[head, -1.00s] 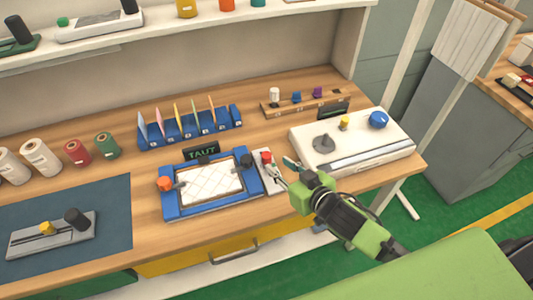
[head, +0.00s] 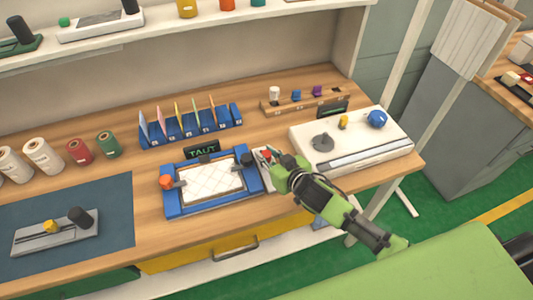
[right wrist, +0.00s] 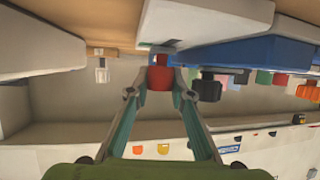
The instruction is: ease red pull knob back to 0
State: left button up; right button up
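The red pull knob (right wrist: 160,76) stands between the two fingertips of my right gripper (right wrist: 160,80) in the right wrist view. The fingertips press in on both sides of it with no clear gap. In the head view the right gripper (head: 271,158) reaches in over the small pale plate (head: 266,181) that carries the knob, and it hides most of the knob. The plate sits against the right side of a blue frame (head: 213,206) holding a white quilted pad (head: 212,184). A dark display (head: 202,149) behind the frame reads TAUT. My left gripper is out of view.
A black knob (head: 246,159) and an orange knob (head: 166,182) sit on the blue frame. A white device (head: 375,144) with a blue knob stands to the right. A blue rack (head: 190,130) is behind. Spools and a dark mat (head: 100,200) lie left.

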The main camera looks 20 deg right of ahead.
aim_at(261, 151)
jog(key=shift+w+a, duration=0.1)
jog(key=shift+w, duration=2.5)
grip_shut()
jog(key=shift+s+r, duration=0.1)
jog(key=o, duration=0.8)
grip_release()
jog(key=shift+c, duration=0.2)
jog(key=shift+w, duration=0.2)
jog(key=shift+s, duration=0.15)
jog(key=v, duration=1.1)
jog(key=shift+s, duration=0.35)
